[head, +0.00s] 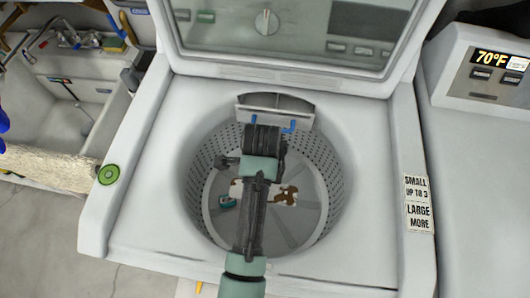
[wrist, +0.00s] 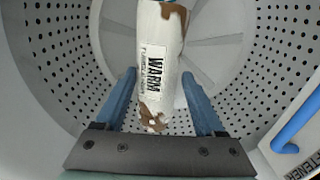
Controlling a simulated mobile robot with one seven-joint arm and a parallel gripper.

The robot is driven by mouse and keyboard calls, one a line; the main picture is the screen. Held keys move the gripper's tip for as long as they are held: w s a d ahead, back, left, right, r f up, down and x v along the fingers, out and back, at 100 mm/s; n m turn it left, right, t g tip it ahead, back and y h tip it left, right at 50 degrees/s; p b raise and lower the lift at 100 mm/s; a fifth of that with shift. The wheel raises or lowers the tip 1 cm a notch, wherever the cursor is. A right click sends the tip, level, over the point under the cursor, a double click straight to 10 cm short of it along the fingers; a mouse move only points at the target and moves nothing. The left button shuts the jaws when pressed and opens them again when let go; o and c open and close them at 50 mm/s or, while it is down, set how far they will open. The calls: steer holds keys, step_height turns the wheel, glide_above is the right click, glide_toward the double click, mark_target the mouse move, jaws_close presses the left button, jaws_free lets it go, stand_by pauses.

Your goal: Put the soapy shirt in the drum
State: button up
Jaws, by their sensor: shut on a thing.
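The soapy shirt (wrist: 163,95) is a white rolled bundle with brown patches and a black-and-white label reading "WARM". In the wrist view it stands between the two blue fingers of my gripper (wrist: 159,75), which is shut on it. The grey perforated drum (wrist: 55,50) surrounds both. In the head view the drum (head: 325,165) is open, and my arm reaches into it and hides my gripper. Brown and white parts of the shirt (head: 286,196) show inside the drum beside my arm. I cannot tell whether the shirt touches the drum floor.
The raised lid (head: 310,45) stands behind the drum. A dispenser (head: 290,104) with blue parts juts out at the drum's back rim. A small teal thing (head: 228,202) shows in the drum. A second machine (head: 480,150) is at right, a sink (head: 75,95) at left.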

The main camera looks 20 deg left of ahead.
step_height(320, 180, down, 10)
steer(key=shift+w+f+b, duration=0.1)
steer(key=shift+f+b, duration=0.1)
steer(key=shift+b, duration=0.45)
steer(key=shift+f, duration=0.1)
steer(key=shift+f+b, duration=0.3)
steer(key=shift+f, duration=0.2)
